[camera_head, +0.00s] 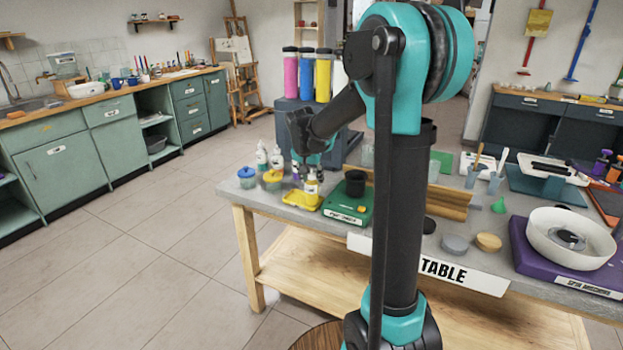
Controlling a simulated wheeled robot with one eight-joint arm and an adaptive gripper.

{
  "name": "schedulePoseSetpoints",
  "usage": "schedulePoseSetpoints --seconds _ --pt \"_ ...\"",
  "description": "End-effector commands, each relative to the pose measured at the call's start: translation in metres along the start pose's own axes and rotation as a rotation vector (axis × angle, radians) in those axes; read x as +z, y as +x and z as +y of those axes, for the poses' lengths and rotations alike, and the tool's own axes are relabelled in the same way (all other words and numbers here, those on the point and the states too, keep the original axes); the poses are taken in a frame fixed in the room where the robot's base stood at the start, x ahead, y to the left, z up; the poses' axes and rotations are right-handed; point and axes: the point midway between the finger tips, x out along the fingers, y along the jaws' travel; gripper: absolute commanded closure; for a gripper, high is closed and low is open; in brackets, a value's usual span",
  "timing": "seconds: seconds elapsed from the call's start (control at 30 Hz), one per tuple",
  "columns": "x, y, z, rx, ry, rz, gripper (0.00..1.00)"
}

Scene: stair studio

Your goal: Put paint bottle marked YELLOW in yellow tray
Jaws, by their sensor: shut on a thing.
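A small pale bottle with a yellowish label (311,186) is upright at the yellow tray (292,199), near the left end of the table. My gripper (312,175) points down over the tray and is shut on this bottle's top. The label is too small to read. I cannot tell if the bottle's base touches the tray floor or hangs just above it. My arm's dark links hide part of the space behind.
White bottles (262,155) and lidded jars, one blue (247,177) and one yellow (272,179), stand left of the tray. A purple spin machine (570,262) is far right.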

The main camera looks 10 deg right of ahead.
Motion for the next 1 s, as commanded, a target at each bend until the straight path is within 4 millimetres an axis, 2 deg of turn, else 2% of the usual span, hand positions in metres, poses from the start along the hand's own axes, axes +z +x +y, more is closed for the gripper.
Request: schedulePoseSetpoints --seconds 0.33,0.37,0.5,0.83,1.0 --pt "0.001 0.003 0.000 0.000 0.000 0.000 1.00" --pt "0.001 0.002 0.000 0.000 0.000 0.000 0.57" --pt "0.001 0.002 0.000 0.000 0.000 0.000 0.40" --pt "0.000 0.000 0.000 0.000 0.000 0.000 0.40" --pt "0.000 -0.018 0.000 0.000 -0.001 0.000 0.40"
